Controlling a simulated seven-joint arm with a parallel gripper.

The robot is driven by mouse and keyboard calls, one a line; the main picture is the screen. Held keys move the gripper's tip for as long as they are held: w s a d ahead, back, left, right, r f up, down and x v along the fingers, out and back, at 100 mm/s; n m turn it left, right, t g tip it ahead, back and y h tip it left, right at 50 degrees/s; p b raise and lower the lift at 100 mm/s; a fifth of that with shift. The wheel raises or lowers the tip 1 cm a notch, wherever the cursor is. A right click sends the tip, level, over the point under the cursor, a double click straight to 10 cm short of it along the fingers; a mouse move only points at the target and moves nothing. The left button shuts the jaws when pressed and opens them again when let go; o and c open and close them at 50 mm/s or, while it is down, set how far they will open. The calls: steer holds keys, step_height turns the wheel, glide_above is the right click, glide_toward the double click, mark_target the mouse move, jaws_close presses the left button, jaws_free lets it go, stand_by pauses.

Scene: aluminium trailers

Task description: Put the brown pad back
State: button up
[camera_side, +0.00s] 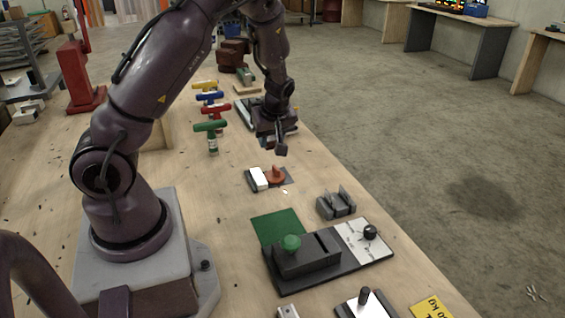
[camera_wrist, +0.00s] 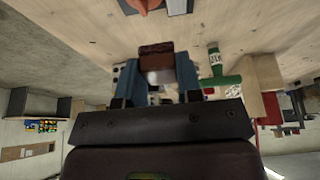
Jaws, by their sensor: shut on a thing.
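In the side view the pad cannot be made out clearly at the jaws. I cannot tell whether it touches anything below.
T-handled tools, the green one (camera_side: 211,127) nearest, stand left of my gripper. A grey slotted holder (camera_side: 337,203) and black fixture (camera_side: 307,255) stand nearer. The right bench edge is close.

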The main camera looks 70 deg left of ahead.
steer(key=w+a+f, duration=0.3)
steer(key=w+a, duration=0.3)
steer(key=w, duration=0.2)
glide_above(298, 157)
steer(key=d, duration=0.2)
steer(key=f, duration=0.5)
steer(key=shift+s+a+f, duration=0.1)
steer(key=shift+s+a, duration=0.05)
steer(key=shift+s, duration=0.25)
steer(key=shift+w+a+f, duration=0.25)
steer(key=shift+w+f, duration=0.1)
steer(key=shift+f, duration=1.6)
steer(key=shift+f, duration=0.1)
steer(key=o, duration=1)
steer(key=shift+c, duration=0.2)
